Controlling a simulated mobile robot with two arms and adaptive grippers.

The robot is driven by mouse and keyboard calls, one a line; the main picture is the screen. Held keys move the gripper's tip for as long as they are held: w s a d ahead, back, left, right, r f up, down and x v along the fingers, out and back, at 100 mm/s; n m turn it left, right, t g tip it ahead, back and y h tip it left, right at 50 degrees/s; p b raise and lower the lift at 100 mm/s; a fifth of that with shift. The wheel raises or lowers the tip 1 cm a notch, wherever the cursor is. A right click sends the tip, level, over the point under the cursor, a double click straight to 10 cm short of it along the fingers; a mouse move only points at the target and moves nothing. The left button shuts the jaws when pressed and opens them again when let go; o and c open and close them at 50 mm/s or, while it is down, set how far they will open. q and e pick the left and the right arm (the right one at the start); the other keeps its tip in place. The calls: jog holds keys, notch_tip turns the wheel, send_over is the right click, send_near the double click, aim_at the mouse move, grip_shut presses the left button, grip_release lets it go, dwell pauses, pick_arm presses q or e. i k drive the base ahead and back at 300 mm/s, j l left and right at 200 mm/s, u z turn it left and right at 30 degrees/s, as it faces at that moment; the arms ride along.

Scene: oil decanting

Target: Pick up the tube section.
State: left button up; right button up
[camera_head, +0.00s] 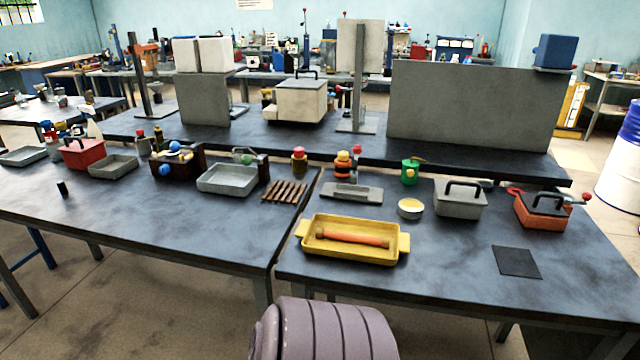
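An orange tube section (345,237) with brownish ends lies lengthwise, left to right, inside a yellow tray (352,256). The tray has a handle at each side and stands near the front left edge of the right-hand table. Nothing touches the tube except the tray. Neither of my grippers is in view.
An orange toolbox (542,211) and a dark square mat (516,262) are to the right. Table between tray and mat is clear.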

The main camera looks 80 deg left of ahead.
aim_at(321, 233)
jog(key=u, duration=2.55)
